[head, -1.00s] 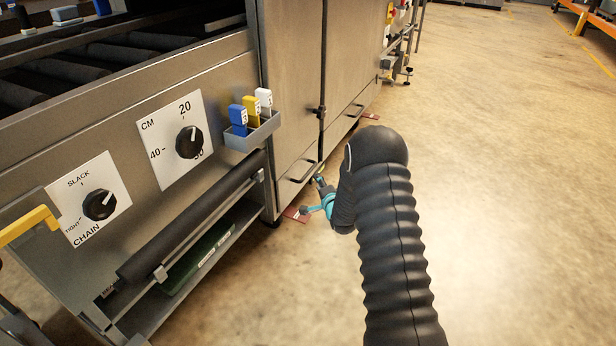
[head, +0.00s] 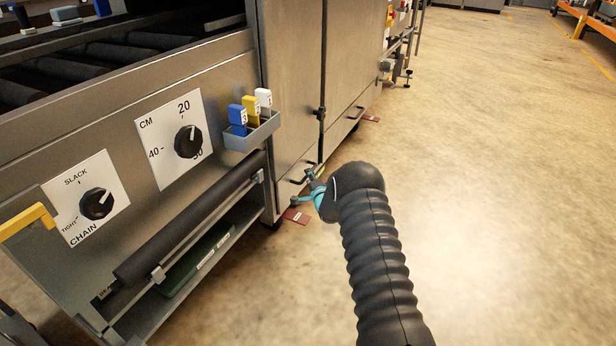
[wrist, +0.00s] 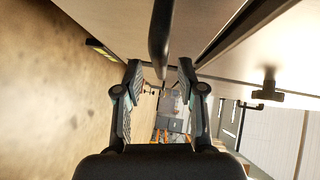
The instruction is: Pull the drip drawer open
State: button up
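The drip drawer looks to be the low steel front (head: 296,180) at the bottom of the tall cabinet, with a dark bar handle (head: 303,170) on it. My gripper (head: 311,183), with teal parts, is right at this handle in the head view, partly hidden by my own dark wrist. In the wrist view my gripper (wrist: 159,72) has its two fingers spread apart. The dark handle (wrist: 160,38) comes down from the top edge, and its lower end shows between the fingertips. Neither finger visibly presses on it. The drawer front looks flush with the cabinet.
A second low handle (head: 353,117) sits farther along the cabinet, with a dark latch (head: 319,113) above. A grey holder with coloured tags (head: 252,132) and a black roller (head: 195,220) are to the left. A reddish floor plate (head: 296,216) lies below. Open floor (head: 480,200) is at right.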

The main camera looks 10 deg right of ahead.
jog(key=shift+w+a+f, duration=0.1)
jog(key=shift+w, duration=0.6)
jog(key=shift+w+a+f, duration=0.1)
jog(key=shift+w, duration=0.6)
grip_shut()
